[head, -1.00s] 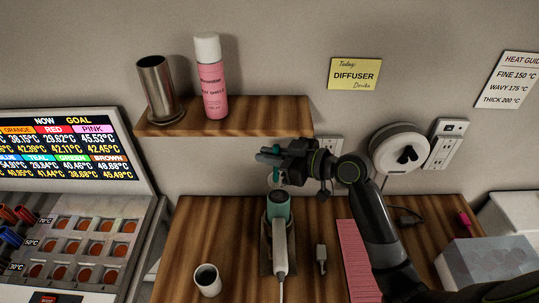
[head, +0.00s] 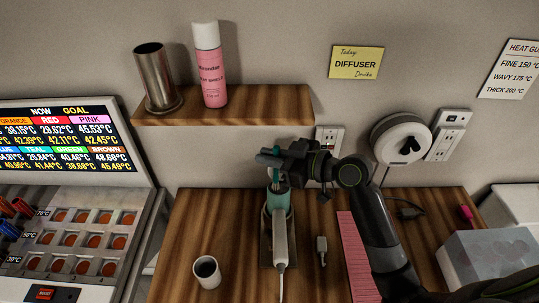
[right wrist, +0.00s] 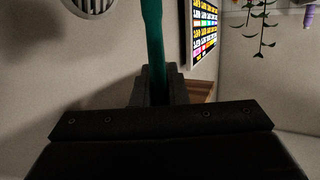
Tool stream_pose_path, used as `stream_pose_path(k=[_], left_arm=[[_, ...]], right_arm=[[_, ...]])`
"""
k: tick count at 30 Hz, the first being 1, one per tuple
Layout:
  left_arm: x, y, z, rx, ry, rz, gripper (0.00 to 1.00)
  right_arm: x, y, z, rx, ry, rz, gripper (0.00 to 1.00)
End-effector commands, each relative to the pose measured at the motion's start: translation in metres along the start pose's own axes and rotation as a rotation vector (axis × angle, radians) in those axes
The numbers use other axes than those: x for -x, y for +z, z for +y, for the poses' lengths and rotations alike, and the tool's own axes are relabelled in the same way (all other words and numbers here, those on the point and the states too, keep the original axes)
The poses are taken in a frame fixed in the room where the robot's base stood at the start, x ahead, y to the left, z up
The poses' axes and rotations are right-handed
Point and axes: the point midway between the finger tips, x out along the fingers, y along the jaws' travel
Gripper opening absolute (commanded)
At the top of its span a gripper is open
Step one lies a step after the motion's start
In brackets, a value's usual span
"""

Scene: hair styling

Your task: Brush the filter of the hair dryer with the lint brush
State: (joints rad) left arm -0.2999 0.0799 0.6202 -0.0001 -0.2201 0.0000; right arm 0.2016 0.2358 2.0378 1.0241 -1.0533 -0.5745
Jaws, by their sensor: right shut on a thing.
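The hair dryer (head: 280,228) stands on the wooden table, with a teal upper part and a light grey handle running toward the front. My right gripper (head: 276,160) is just above and behind its top end. It is shut on a teal stick-like handle, which I take to be the lint brush (right wrist: 153,40). The brush's head is small and partly hidden in the head view, close to the top of the dryer. I cannot tell whether it touches the filter. My left gripper is not in view.
A wooden shelf (head: 230,108) with a metal cup (head: 155,78) and a pink spray can (head: 211,75) is behind the dryer. A white cup (head: 206,272) stands at the front left of the table. A pink mat (head: 354,258) and a translucent box (head: 488,258) are to the right.

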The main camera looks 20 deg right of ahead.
Motion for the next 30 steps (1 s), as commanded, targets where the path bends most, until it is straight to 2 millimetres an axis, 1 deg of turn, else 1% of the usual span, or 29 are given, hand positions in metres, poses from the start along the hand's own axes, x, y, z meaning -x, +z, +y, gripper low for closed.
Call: stream_pose_path(k=[23,30], left_arm=[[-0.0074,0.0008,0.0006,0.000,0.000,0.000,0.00],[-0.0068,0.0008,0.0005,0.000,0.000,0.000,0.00]], right_arm=[[-0.0016,0.0072,0.0000,0.000,0.000,0.000,0.00],[-0.0013,0.0059,-0.0070,0.001,0.000,0.000,0.00]])
